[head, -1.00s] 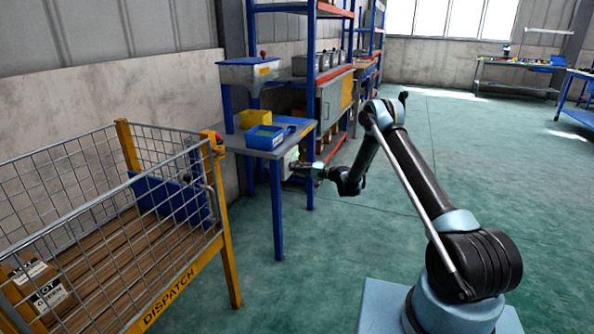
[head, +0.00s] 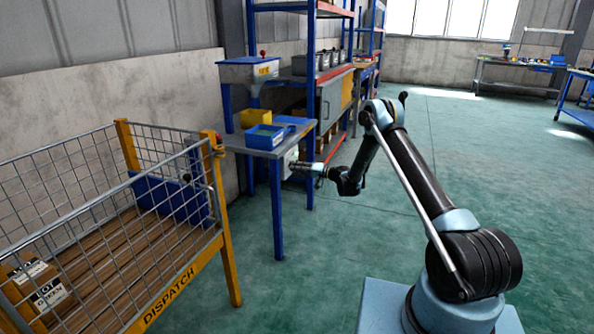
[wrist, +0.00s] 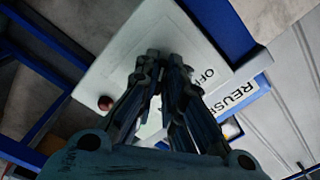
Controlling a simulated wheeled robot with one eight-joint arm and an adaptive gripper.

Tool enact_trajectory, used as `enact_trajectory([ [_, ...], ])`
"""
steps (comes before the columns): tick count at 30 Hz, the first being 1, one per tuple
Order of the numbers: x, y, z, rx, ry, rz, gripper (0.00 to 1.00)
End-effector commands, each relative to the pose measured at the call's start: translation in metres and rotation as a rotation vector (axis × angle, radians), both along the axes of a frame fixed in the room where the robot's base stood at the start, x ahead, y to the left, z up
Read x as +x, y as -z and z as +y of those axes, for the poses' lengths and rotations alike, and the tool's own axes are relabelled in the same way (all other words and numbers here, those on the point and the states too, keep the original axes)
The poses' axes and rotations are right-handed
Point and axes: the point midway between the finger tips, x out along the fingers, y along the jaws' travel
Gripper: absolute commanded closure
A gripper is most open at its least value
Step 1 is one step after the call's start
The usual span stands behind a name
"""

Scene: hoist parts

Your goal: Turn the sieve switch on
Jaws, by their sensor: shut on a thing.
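The sieve switch sits on a pale control panel (wrist: 120,50), which fills the middle of the wrist view. The panel carries the word OFF and has a red knob (wrist: 105,103) at its left. In the head view the panel (head: 286,166) is on the side of the blue-legged table. My gripper (wrist: 163,56) is up against the panel, its fingers close together on the switch. The fingers hide most of the switch, so I cannot tell its position. My gripper (head: 303,167) also shows at the panel in the head view.
The table top (head: 232,141) holds a yellow bin (head: 256,117) and a blue tray (head: 264,138). A wire-mesh dispatch cage (head: 228,262) stands at the left. A blue-framed shelf rack (head: 311,70) stands behind the table.

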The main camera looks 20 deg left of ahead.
Motion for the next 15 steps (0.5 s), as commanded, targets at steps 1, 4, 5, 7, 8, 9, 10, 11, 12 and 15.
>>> enact_trajectory([
  [1,-0.0017,0.0023,0.0009,-0.005,-0.003,-0.003,1.0],
  [4,-0.0016,0.0023,0.001,-0.005,-0.003,-0.003,0.82],
  [5,-0.0015,0.0022,0.001,-0.004,-0.002,-0.002,0.75],
  [7,-0.0012,0.0017,0.0009,-0.003,-0.002,-0.002,0.71],
  [8,-0.0011,0.0015,0.0008,-0.003,-0.002,-0.002,0.71],
  [9,-0.001,0.0013,0.0007,-0.002,-0.002,-0.001,0.71],
  [10,-0.0008,0.0012,0.0007,-0.002,-0.001,-0.001,0.71],
  [11,-0.0007,0.001,0.0006,-0.002,-0.001,-0.001,0.71],
  [12,-0.0006,0.001,0.0006,-0.002,-0.001,-0.001,0.71],
  [15,-0.0005,0.0006,-0.0001,-0.001,0.0,-0.001,0.71],
])
